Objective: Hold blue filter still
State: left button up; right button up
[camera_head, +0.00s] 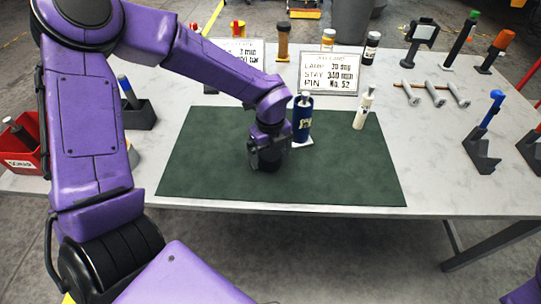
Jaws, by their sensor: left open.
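The blue filter (303,122), a dark blue cylinder with a pale label and a light top, stands upright near the back of the dark green mat (350,182). A small white patch (303,144) shows at its foot. My left gripper (266,157) is low over the mat, just left of and nearer than the filter. It is open, but its fingers are dark and hard to make out. I cannot tell whether it touches the filter. My right gripper is not in view.
A white bottle (363,109) stands at the mat's back right. Behind are a sign (330,74) and a brown cylinder (283,42). A red bin (22,150) is at left. The front mat is clear.

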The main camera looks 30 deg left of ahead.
aim_at(271, 154)
pick_arm(q)
jog(key=c, duration=1.1)
jog(key=shift+r, duration=0.1)
jog(key=shift+r, duration=0.25)
jog(key=r, duration=0.1)
jog(key=r+b, duration=0.1)
jog(key=r, duration=0.1)
jog(key=shift+s+d, duration=0.1)
jog(key=shift+d, duration=0.1)
jog(key=s+d+r+b, duration=0.1)
jog(key=s+d+r, duration=0.7)
jog(key=s+r, duration=0.1)
jog(key=shift+s+d+r+b, duration=0.2)
jog(key=shift+s+d+b, duration=0.1)
jog(key=shift+s, duration=0.55)
